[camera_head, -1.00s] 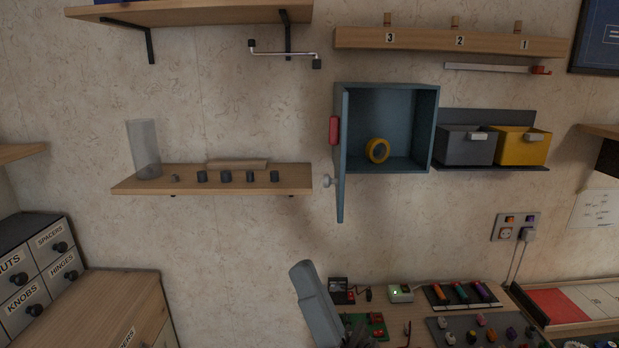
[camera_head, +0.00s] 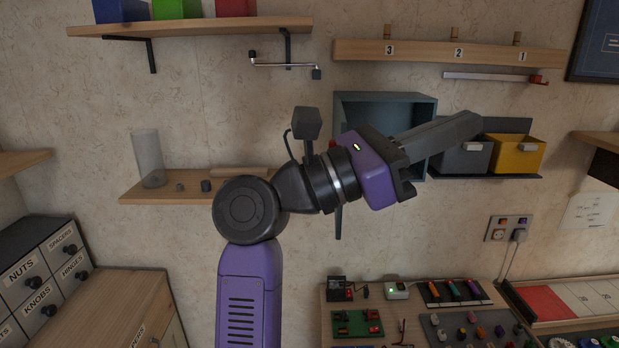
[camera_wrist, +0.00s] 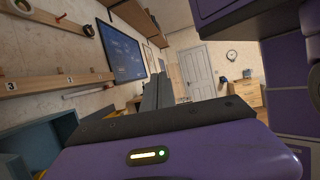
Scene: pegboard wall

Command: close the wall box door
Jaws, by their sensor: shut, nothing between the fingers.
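In the wrist view, the shut fingers (camera_wrist: 158,95) point away and part of the box (camera_wrist: 42,140) shows at lower left.
A grey bin (camera_head: 462,158) and a yellow bin (camera_head: 515,155) sit right of the box. A peg rail (camera_head: 430,52) runs above. A shelf (camera_head: 160,190) with a clear cylinder (camera_head: 148,158) is at left. A workbench with small parts lies below.

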